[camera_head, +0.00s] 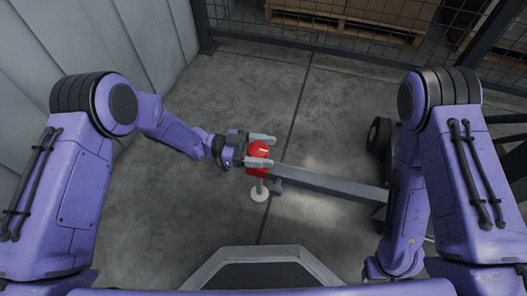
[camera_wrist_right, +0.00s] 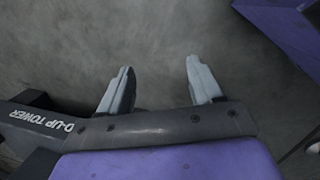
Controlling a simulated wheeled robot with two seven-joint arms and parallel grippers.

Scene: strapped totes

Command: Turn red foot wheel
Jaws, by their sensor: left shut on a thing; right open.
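The red foot wheel (camera_head: 259,150) is a small round red part on top of a short post with a pale round foot (camera_head: 259,194) on the floor. It stands at the end of a grey beam, near the middle of the head view. My left gripper (camera_head: 262,151) reaches in from the left and is shut on the red wheel, with a finger on either side of it. My right gripper (camera_wrist_right: 158,85) is open and empty over bare floor in the right wrist view. In the head view its fingers are not clear.
The grey beam (camera_head: 330,186) runs right from the post towards a frame with a dark wheel (camera_head: 379,135). A mesh fence (camera_head: 300,38) with wooden pallets behind it stands at the back. A pale panel wall (camera_head: 75,45) is on the left. The floor between is bare concrete.

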